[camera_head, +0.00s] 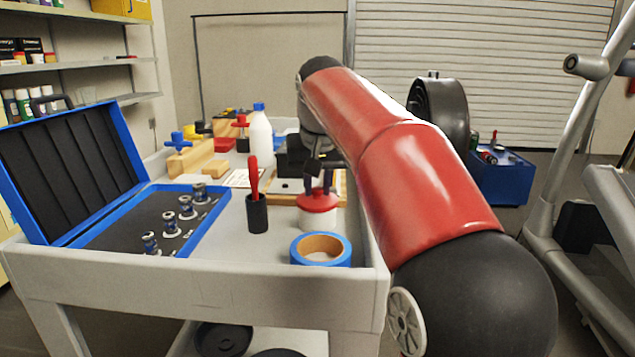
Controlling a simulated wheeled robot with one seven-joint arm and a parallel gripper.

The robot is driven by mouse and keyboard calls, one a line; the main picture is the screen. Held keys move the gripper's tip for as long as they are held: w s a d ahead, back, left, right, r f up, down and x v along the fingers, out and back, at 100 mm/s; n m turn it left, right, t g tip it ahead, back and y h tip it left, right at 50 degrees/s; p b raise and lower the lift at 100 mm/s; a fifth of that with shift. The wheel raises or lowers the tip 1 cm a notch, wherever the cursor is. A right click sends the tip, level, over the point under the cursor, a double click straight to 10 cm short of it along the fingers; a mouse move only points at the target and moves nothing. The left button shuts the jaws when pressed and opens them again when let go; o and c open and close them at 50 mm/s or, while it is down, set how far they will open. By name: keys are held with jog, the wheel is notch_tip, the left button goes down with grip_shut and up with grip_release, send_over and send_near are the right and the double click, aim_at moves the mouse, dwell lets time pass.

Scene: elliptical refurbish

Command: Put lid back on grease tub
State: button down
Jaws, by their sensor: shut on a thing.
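The grease tub (318,219) is a small white round tub standing upright on the cart top. A red lid (317,201) with a raised middle sits at the tub's mouth, and from this angle I cannot tell whether it is fully seated or just above it. My gripper (317,187) comes down from above with its dark fingers on either side of the lid's raised middle, shut on the lid. My red arm covers the area to the right of the tub.
A blue tape roll (320,249) lies just in front of the tub. A black cup (257,213) with a red-handled tool stands to its left. An open blue case (175,218) fills the cart's left side. A white bottle (261,136) stands behind. The cart's front edge (200,262) is near.

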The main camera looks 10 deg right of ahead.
jog(key=c, duration=0.7)
grip_release()
jog(key=shift+r+p, duration=2)
jog(key=shift+r, duration=1.5)
grip_shut()
